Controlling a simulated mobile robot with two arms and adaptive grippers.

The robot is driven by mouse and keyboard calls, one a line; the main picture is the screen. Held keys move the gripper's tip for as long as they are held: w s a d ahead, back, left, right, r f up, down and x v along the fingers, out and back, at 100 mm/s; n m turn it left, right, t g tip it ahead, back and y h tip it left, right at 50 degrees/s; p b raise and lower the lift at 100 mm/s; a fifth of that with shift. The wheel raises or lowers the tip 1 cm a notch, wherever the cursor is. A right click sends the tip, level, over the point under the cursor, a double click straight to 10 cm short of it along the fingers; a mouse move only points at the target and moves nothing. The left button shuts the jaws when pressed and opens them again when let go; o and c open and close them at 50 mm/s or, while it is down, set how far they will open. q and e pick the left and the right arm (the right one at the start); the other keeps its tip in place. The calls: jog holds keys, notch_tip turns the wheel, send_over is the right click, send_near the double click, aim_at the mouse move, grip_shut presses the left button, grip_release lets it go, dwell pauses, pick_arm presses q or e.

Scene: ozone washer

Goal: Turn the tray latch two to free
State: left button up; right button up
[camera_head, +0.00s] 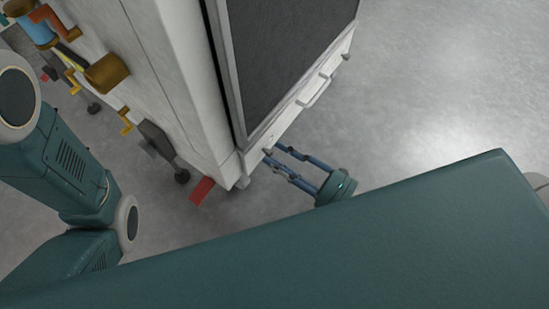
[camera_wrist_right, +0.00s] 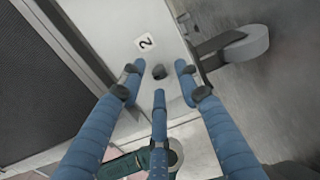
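The tray latch two shows in the right wrist view as a small dark knob (camera_wrist_right: 159,72) on a pale panel, below a label (camera_wrist_right: 146,42) reading "2". My right gripper (camera_wrist_right: 158,80) has its three blue fingers spread around the knob, with visible gaps on both sides. Whether the lower finger touches it, I cannot tell. In the head view my right gripper (camera_head: 273,158) reaches the lower front corner of the white washer cabinet (camera_head: 165,75), and the knob is too small to make out there. My left gripper is out of view.
The cabinet has a dark front panel (camera_head: 280,60) and a tray handle (camera_head: 314,90) on the strip below it. Brown and yellow fittings (camera_head: 107,72) stick out on the left. Grey floor (camera_head: 430,90) is clear at right.

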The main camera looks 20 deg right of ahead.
jog(key=shift+x, duration=0.8)
grip_shut()
